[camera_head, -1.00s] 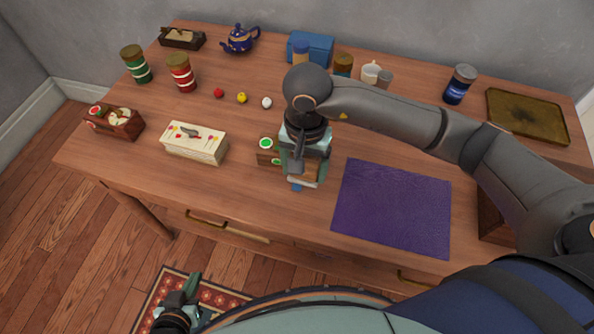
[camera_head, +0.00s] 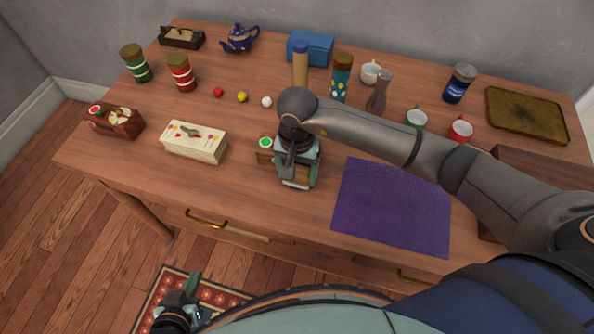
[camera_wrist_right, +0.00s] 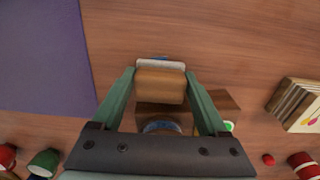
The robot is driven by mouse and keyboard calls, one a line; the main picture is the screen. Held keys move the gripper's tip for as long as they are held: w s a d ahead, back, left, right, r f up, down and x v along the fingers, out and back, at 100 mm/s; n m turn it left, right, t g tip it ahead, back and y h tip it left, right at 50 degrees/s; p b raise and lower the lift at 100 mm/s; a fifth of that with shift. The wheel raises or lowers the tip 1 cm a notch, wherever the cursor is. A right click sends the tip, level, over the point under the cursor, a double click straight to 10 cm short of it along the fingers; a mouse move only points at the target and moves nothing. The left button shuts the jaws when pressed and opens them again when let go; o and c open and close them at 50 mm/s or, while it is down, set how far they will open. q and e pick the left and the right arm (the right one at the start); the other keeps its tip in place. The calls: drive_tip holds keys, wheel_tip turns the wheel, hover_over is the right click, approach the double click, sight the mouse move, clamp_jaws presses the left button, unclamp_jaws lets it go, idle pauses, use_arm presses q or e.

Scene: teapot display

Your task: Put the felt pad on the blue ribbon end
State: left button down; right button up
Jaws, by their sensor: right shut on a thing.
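The felt pad (camera_wrist_right: 160,83) is a small wooden block with a pale layer along one side. My right gripper (camera_wrist_right: 160,88) is shut on it, with one green finger at each side. In the head view my right gripper (camera_head: 297,178) is low over the front middle of the table, left of the purple mat, and the pad's pale edge (camera_head: 297,184) shows below it.
A wooden box with a green-and-white disc (camera_head: 265,143) stands close beside my right gripper. A cream box (camera_head: 195,142) lies further left, and the purple mat (camera_head: 392,205) lies flat to the right. Cups and jars stand at the back.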

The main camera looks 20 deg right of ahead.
sight(297, 173)
drive_tip(key=o, duration=1.3)
drive_tip(key=shift+f, duration=0.1)
drive_tip(key=shift+c, duration=0.2)
drive_tip(key=shift+r+p, duration=0.2)
drive_tip(key=shift+p, duration=0.1)
drive_tip(key=shift+r, duration=0.4)
wheel_tip(297, 173, up, 11)
drive_tip(key=shift+r, duration=0.1)
drive_tip(key=shift+s, duration=0.1)
